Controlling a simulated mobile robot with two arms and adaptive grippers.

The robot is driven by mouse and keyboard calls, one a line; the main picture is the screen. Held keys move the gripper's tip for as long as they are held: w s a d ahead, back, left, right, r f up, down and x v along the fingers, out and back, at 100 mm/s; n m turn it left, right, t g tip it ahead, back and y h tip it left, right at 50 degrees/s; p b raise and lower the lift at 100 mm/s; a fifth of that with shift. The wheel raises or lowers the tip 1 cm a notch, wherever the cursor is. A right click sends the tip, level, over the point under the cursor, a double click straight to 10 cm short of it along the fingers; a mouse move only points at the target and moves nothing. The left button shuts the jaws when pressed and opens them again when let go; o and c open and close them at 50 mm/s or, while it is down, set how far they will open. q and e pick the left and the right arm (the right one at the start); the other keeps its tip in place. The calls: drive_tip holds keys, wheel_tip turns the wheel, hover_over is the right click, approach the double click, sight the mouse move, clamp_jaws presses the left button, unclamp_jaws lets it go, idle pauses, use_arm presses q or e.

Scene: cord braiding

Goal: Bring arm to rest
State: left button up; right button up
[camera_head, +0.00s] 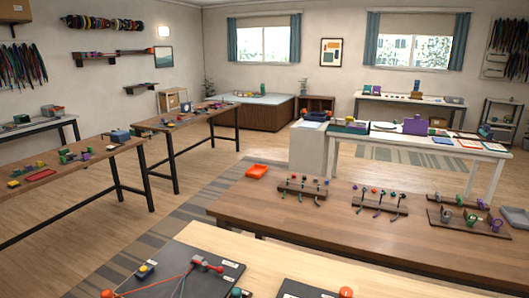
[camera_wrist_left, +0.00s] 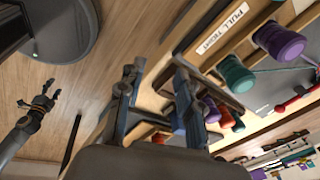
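My left gripper (camera_wrist_left: 158,75) fills the lower middle of the left wrist view. Its two fingers stand apart with nothing between them. My right gripper (camera_wrist_left: 40,97) shows small at the left of the same view. Its fingers look spread and it holds nothing that I can see. Neither gripper shows in the head view. The dark braiding board (camera_head: 215,278) lies on the light table at the bottom of the head view, with red cords (camera_head: 150,284) stretched across it. Purple (camera_wrist_left: 278,42) and teal (camera_wrist_left: 237,76) bobbins show at the right in the wrist view, apart from my left gripper.
A "PULL TIGHT" label (camera_wrist_left: 222,27) lies near the bobbins. A brown table (camera_head: 300,225) with racks of hooks stands beyond the light table. Wood floor (camera_wrist_left: 75,80) shows between my grippers in the wrist view.

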use_arm(q)
drive_tip(key=s+d+f+n, duration=0.2)
drive_tip(key=s+d+n, duration=0.5)
drive_tip(key=s, duration=0.3)
drive_tip(key=s+a+r+n+t+y, duration=0.1)
drive_tip(key=s+a+r+n, duration=0.15)
drive_tip(key=s+n, duration=0.7)
wheel_tip(320, 180, down, 25)
drive_tip(key=s+a+f+g, duration=0.2)
drive_tip(key=s+a+f, duration=0.1)
drive_tip(key=s+f, duration=1.4)
drive_tip(key=shift+s+a+f, duration=0.15)
drive_tip(key=shift+s+f, duration=0.2)
drive_tip(key=shift+f, duration=0.2)
drive_tip(key=shift+m, duration=0.25)
